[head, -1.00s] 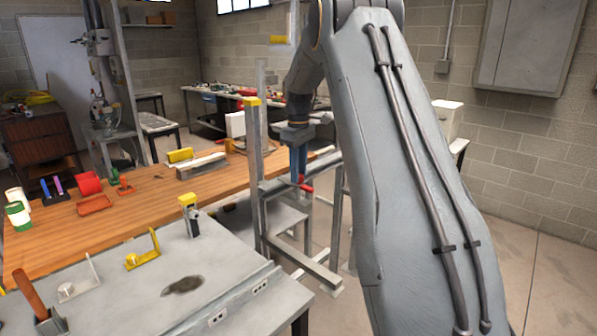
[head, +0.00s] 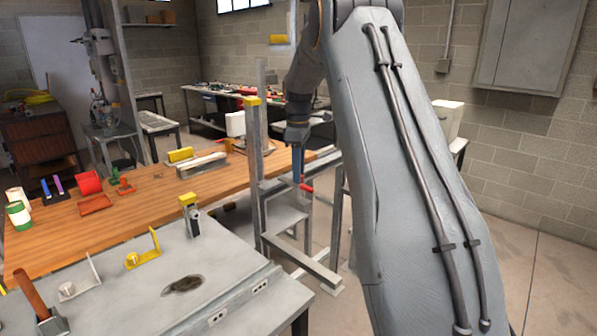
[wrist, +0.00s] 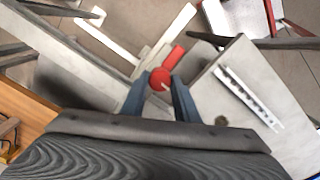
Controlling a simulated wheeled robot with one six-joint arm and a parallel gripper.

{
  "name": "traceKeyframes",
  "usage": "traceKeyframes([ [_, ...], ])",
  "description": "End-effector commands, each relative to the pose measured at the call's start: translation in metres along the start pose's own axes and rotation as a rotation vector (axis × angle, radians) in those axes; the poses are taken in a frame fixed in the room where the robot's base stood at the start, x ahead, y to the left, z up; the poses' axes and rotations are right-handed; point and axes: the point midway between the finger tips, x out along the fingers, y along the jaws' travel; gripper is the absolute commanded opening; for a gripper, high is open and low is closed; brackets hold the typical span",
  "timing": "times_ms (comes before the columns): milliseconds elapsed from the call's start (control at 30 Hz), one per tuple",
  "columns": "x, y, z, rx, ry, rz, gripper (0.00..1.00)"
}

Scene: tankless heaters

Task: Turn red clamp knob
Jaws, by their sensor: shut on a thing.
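The red clamp knob (head: 306,187) is on a grey metal frame that stands beyond the near table in the head view. In the wrist view the knob (wrist: 160,79) shows a round red hub, with a red bar reaching up and to the right. My gripper (head: 300,179) points down at it, its blue fingers seen nearly edge-on. In the wrist view the fingers of my gripper (wrist: 160,88) are on either side of the hub and shut on it. The underside of the knob is hidden.
The grey metal frame (head: 254,160) with a yellow-capped post stands close on the left of my gripper. A wooden bench (head: 120,225) and a grey table (head: 140,300) with small fixtures lie to the left. Open floor (head: 530,270) is on the right.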

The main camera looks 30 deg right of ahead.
Motion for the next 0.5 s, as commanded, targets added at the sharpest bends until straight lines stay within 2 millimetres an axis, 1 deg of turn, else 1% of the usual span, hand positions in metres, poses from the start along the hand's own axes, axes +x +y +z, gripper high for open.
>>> traceKeyframes([
  [67,-0.0024,0.0011,-0.001,0.0,0.003,0.005,0.05],
  [100,-0.0024,0.0011,-0.001,0.0,0.003,0.005,0.29],
  [167,-0.0025,0.0011,-0.001,0.001,0.003,0.005,0.39],
  [200,-0.0022,0.001,-0.0009,0.001,0.003,0.004,0.46],
  [500,-0.0016,0.0005,-0.0004,0.001,0.001,0.002,0.46],
])
